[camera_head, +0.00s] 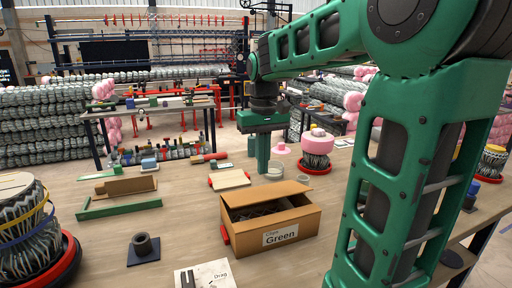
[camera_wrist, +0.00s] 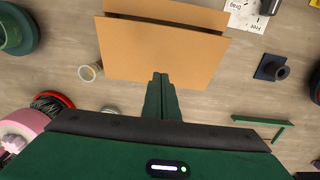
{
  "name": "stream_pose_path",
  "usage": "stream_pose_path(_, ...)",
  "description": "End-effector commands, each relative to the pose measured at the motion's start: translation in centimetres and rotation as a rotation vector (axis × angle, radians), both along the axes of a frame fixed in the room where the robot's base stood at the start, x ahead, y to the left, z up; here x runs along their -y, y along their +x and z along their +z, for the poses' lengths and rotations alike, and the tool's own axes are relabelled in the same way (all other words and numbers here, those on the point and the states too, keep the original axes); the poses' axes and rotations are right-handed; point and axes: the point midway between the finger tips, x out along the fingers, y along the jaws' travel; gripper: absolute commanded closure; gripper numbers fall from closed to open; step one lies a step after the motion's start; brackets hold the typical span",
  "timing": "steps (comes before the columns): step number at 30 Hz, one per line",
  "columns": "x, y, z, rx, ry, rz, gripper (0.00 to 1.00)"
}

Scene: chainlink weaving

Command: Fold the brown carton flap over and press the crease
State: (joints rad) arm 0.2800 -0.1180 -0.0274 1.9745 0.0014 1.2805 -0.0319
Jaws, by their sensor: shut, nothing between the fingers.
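The brown carton (camera_head: 296,224) stands on the table with a white label reading "Green" on its front. Its flap (camera_head: 266,191) slants over the back of the opening, and a dark interior shows below its front edge. In the wrist view the flap (camera_wrist: 165,52) is a broad tan panel that covers most of the carton. My gripper (camera_head: 263,170) points down just behind the flap, fingers together and empty. In the wrist view the fingertips (camera_wrist: 160,76) overlap the flap's lower edge. I cannot tell whether they touch it. The crease is not clearly visible.
A dark ring on a square base (camera_head: 143,248) and a white sheet (camera_head: 206,275) lie left of the carton. A pink-topped spool (camera_head: 317,146) stands behind right. A small cup (camera_wrist: 90,72) sits beside the carton.

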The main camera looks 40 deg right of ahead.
Motion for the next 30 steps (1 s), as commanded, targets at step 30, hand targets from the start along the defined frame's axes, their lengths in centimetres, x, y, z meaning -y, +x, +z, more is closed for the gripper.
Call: stream_pose_path(30, -0.4, -2.3, -1.2, 0.008, -0.001, -0.003, 1.00)
